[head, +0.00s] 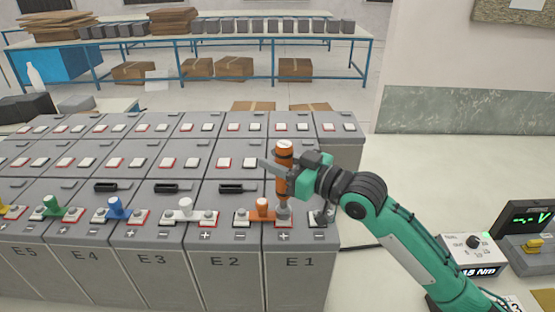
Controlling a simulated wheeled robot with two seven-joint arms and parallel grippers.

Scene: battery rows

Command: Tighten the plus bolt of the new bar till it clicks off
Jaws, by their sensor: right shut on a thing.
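My right gripper (290,178) is shut on an upright orange driver tool (284,156). The tool stands over the E1 plus end of the orange bar (262,207). Its grey lower end (283,208) is at that terminal and hides the plus bolt; I cannot tell whether it is seated. The orange bar lies between the E2 minus terminal (241,217) and the E1 plus terminal. My left gripper is not in view.
White, blue and green bars (117,208) sit along the same front row, left of the orange one. A torque box (475,258) reading about 18 Nm and a voltmeter (528,220) are at the right. Batteries (299,261) fill the front. A bench with cartons stands behind.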

